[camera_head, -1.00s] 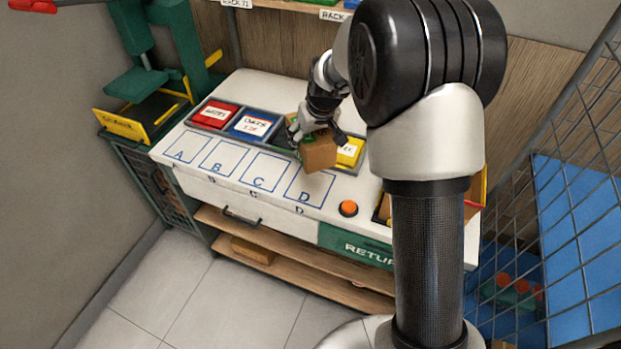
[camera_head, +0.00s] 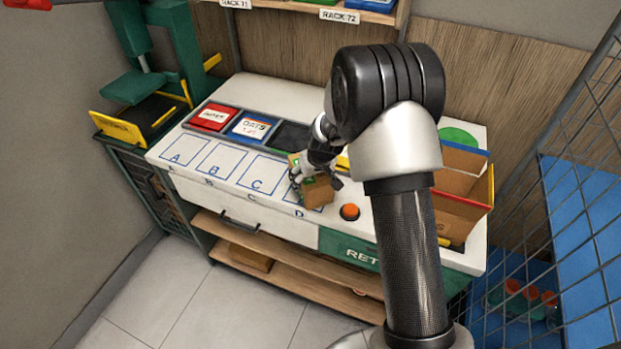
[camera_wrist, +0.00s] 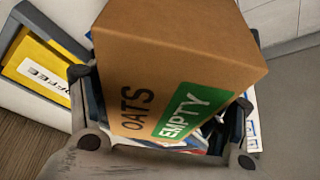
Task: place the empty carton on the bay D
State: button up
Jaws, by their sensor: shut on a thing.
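The empty carton (camera_head: 317,191) is a brown box held in my gripper (camera_head: 314,180) over or on bay D at the front right of the white counter. In the wrist view the carton (camera_wrist: 170,60) shows the print "OATS" and a green "EMPTY" label, with the fingers on either side of it. Bay D (camera_head: 337,179) is a blue outlined square, mostly hidden by the carton and gripper. I cannot tell whether the carton's base touches the counter.
Outlined bays A (camera_head: 177,160), B (camera_head: 213,169) and C (camera_head: 256,184) are bare. Behind them stand a red box (camera_head: 213,117), a blue oats box (camera_head: 251,126) and a dark empty slot (camera_head: 291,136). An orange button (camera_head: 349,212) sits right of bay D. Cardboard bins (camera_head: 462,195) stand at the right.

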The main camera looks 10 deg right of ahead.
jog(key=shift+r, duration=0.1)
jog(key=shift+f, duration=0.2)
jog(key=o, duration=1.1)
